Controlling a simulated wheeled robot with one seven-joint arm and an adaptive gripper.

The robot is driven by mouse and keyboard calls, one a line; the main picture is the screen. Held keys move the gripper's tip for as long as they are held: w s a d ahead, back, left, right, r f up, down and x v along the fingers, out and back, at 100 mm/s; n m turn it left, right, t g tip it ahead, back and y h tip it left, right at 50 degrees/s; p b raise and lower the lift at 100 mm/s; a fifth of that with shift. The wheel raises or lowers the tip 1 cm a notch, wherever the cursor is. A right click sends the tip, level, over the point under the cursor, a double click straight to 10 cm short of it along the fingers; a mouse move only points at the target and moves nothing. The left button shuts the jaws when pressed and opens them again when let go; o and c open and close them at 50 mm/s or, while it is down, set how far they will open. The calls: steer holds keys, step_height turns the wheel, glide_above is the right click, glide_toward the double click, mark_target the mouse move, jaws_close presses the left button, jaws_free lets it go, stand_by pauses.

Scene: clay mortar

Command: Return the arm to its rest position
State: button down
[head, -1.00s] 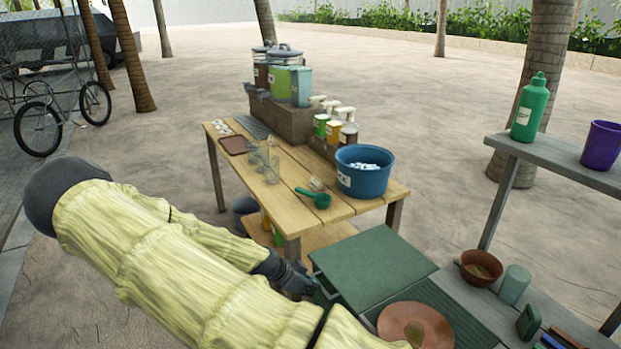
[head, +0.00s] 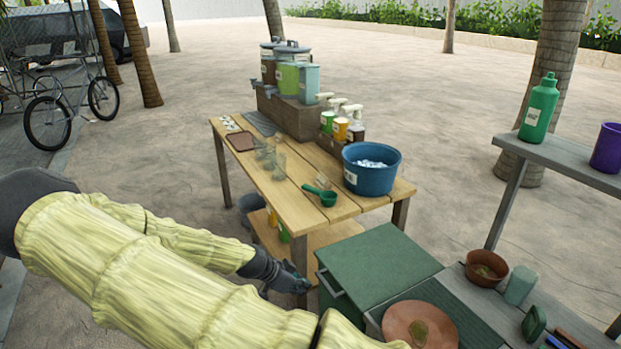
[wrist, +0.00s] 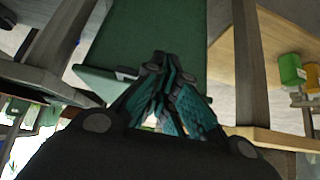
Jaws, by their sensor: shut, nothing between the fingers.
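My arm, in a pale yellow padded sleeve, crosses the lower left of the head view. My gripper (head: 290,278) is at its end, between the wooden table (head: 300,188) and the green cabinet (head: 375,262). In the wrist view my gripper (wrist: 165,105) has its dark and teal fingers close together with nothing held. In the head view the fingers are small and partly merge with the table leg behind them.
A blue bucket (head: 370,170), a green scoop (head: 325,196) and clear glasses (head: 272,162) stand on the table. A terracotta plate (head: 418,325) lies on the green counter. A grey shelf (head: 565,165) holds a green bottle (head: 538,110) and a purple cup (head: 608,148). Open sand lies behind.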

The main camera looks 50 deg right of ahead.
steer(key=shift+w+a+f, duration=0.25)
steer(key=shift+a, duration=0.4)
steer(key=shift+w+a+f, duration=0.25)
steer(key=shift+a, duration=0.35)
steer(key=shift+w+a+f, duration=0.25)
steer(key=shift+a, duration=0.4)
steer(key=s+a+f+n+y, duration=0.1)
steer(key=s+a+f+n, duration=0.35)
steer(key=s+n, duration=0.2)
steer(key=s+a+f+n+y, duration=0.1)
steer(key=s+a+f+n, duration=0.2)
steer(key=s+f+n, duration=0.4)
steer(key=s+a+n+t+y, duration=0.1)
steer(key=s+a+n, duration=0.2)
steer(key=a, duration=0.3)
steer(key=s+a+n+t+y, duration=0.1)
steer(key=s+a+n+y, duration=0.1)
steer(key=a, duration=0.5)
steer(key=s+a+f+n+t+y+p, duration=0.1)
steer(key=s+a+n+y, duration=0.1)
steer(key=a, duration=0.4)
steer(key=shift+s+a+n, duration=0.3)
steer(key=shift+s+n, duration=0.55)
steer(key=shift+s, duration=0.2)
